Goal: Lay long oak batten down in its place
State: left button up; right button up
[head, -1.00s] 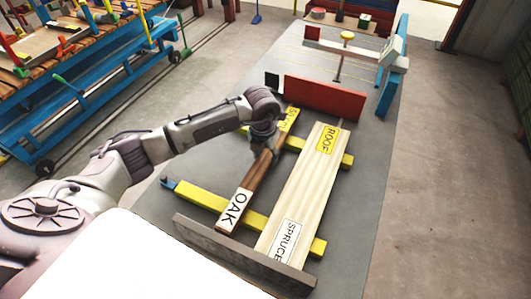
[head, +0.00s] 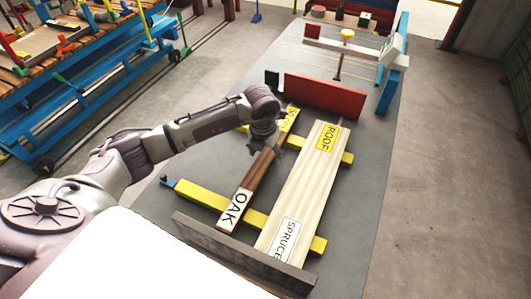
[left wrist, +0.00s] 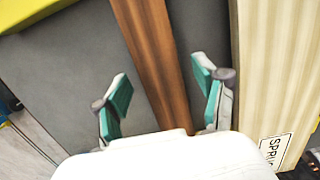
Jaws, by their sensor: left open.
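The long oak batten (head: 258,172) is a narrow brown strip with a white OAK label at its near end. It lies lengthwise across two yellow bearers, to the left of and alongside the pale spruce board (head: 300,190). My left gripper (head: 266,145) is over the batten's far half. In the left wrist view my left gripper (left wrist: 162,88) is open, its teal-padded fingers on either side of the oak batten (left wrist: 155,50) with gaps visible. The gripper hides part of the batten in the head view. My right gripper is not in view.
A red upright board (head: 325,97) stands beyond the far ends, and a dark grey bar (head: 240,255) crosses the near ends. The yellow bearers (head: 196,197) stick out to the left. A blue-framed bench (head: 110,70) stands at the upper left. Grey floor at right is clear.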

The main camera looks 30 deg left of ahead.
aim_at(264, 161)
pick_arm(q)
notch_tip(264, 161, up, 12)
jog(key=s+b, duration=0.1)
jog(key=b, duration=0.1)
jog(key=shift+s+r, duration=0.15)
jog(key=shift+s, duration=0.05)
jog(key=shift+d, duration=0.1)
